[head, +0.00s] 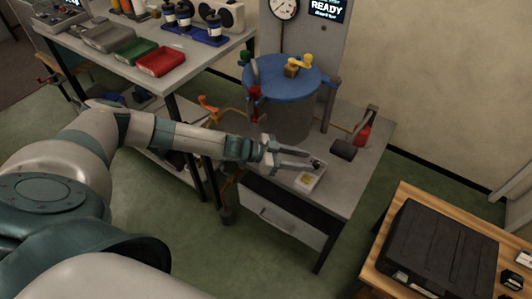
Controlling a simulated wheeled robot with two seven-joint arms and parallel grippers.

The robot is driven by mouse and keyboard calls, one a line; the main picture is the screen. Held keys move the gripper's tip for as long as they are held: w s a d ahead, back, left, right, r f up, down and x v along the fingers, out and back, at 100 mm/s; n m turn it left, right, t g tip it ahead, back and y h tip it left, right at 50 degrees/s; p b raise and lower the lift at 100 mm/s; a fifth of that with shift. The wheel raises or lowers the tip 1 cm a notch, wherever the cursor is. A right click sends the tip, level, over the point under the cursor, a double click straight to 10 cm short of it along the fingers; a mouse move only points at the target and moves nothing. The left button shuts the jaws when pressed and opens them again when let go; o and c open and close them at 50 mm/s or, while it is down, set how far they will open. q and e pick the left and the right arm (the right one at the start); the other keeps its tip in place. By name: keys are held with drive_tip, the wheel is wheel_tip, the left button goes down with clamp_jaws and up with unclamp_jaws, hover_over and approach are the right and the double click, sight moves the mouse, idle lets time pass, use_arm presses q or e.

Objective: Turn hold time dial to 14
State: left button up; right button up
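My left gripper (312,161) reaches in from the left over the front of the grey bench. Its two fingers point right with a gap between them, so it looks open. A small dark piece shows at the fingertips; I cannot tell whether it is a knob or the finger pads. A small white box with a yellowish face (309,180) sits on the bench just below the fingertips. Any dial and its numbers are too small to read or hidden. My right gripper is not in view.
A blue-lidded cylinder (283,75) stands on the bench (340,188) behind the gripper. A gauge (284,8) and READY screen (328,8) are behind. A black case (440,250) lies lower right.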

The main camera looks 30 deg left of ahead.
use_arm(q)
drive_tip(key=v, duration=1.3)
drive_tip(key=shift+s+a+b, duration=0.2)
drive_tip(key=shift+s+b, duration=0.1)
drive_tip(key=shift+b, duration=0.15)
drive_tip(key=s+d+f+n+t+y, duration=0.15)
drive_tip(key=s+d, duration=0.25)
drive_tip(key=d, duration=0.8)
drive_tip(key=s+d+f+n+g+y, duration=0.1)
drive_tip(key=s+d+f+y, duration=0.15)
drive_tip(key=d, duration=0.95)
drive_tip(key=s+a+f+n+g+y, duration=0.3)
drive_tip(key=s+a, duration=0.4)
drive_tip(key=s, duration=0.4)
drive_tip(key=s+a+f+n+g+y, duration=0.2)
drive_tip(key=s+a+f+n+y, duration=0.3)
drive_tip(key=s, duration=0.7)
wheel_tip(320, 180, down, 33)
drive_tip(key=w+d+m+t+h, duration=0.2)
drive_tip(key=shift+r+h, duration=0.15)
drive_tip(key=shift+h, duration=0.25)
